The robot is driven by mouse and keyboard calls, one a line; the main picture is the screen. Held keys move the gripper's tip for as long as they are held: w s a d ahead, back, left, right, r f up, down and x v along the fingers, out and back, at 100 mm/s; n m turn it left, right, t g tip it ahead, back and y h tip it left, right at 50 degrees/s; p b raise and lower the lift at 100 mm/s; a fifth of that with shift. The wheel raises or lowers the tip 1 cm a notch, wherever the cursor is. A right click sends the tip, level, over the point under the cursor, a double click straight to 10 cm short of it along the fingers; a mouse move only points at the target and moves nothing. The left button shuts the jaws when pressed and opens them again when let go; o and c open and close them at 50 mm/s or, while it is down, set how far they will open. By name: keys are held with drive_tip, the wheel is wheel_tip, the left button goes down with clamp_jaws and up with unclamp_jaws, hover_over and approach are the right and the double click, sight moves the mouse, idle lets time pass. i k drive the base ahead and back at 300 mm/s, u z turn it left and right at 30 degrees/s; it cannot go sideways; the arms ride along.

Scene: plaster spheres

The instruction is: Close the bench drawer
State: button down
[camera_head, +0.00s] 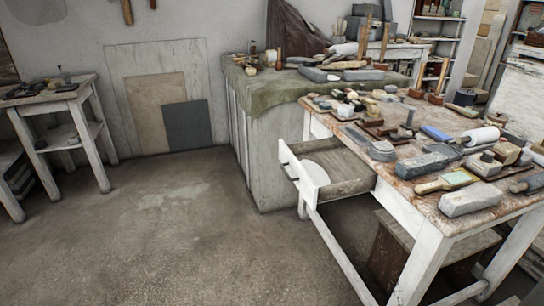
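The bench (418,201) stands at the right, with a worn wooden top on white legs. Its drawer (345,172) is pulled out toward the left from under the top. The drawer's white front (298,174) faces the open floor and has a handle on its outer side. A white rounded object (315,172) shows at the drawer's front end; I cannot tell whether it lies inside. The rest of the drawer's inside that shows looks bare wood. My gripper is not in view.
Free concrete floor (170,235) lies left of the drawer. A cloth-draped cabinet (275,130) stands just behind the drawer. A small side table (60,105) is at the far left. Blocks, brushes and rollers crowd the bench top. A wooden box (390,252) sits under the bench.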

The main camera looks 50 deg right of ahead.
sight(322, 169)
drive_tip(key=z, duration=0.1)
drive_tip(key=i, duration=0.95)
drive_tip(key=u, duration=0.05)
